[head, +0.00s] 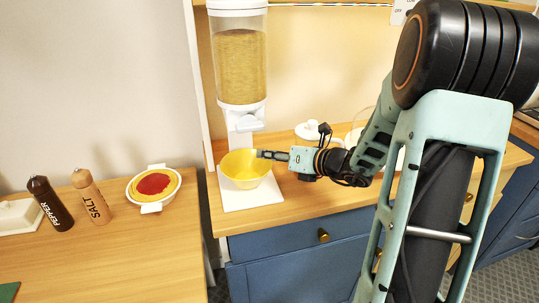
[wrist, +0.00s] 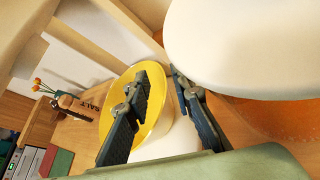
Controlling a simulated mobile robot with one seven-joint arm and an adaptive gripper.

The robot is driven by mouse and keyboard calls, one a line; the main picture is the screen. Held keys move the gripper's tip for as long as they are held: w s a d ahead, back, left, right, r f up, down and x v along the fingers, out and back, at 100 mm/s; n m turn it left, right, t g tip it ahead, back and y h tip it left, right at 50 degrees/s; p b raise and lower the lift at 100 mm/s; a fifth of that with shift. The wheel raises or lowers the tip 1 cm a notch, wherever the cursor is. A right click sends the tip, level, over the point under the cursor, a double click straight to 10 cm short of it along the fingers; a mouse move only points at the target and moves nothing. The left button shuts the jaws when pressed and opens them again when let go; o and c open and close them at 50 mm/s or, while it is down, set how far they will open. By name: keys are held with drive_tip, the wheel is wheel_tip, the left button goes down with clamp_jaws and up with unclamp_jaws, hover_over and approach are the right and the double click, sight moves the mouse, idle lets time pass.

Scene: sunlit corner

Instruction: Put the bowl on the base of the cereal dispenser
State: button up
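The yellow bowl (head: 243,175) is upright over the white base plate (head: 254,200) of the cereal dispenser (head: 239,62) and appears to rest on it, below the spout. My gripper (head: 260,154) reaches in from the right at the bowl's right rim. In the wrist view, my gripper (wrist: 160,75) has its two fingers apart. The bowl (wrist: 152,112) shows behind the left finger, and its rim passes between the fingers. Contact between fingers and rim cannot be made out. The large white shape at the upper right is likely part of the dispenser.
A white dish with red and yellow contents (head: 153,186), a salt shaker (head: 91,197) and a pepper shaker (head: 50,203) stand on the left table. A lidded white pot (head: 308,133) stands behind my gripper. A wall edge (head: 197,110) is left of the dispenser.

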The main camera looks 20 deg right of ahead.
drive_tip(key=p+v, duration=0.1)
drive_tip(key=v, duration=1)
drive_tip(key=shift+s+d, duration=0.2)
drive_tip(key=shift+s, duration=0.1)
drive_tip(key=shift+r, duration=0.1)
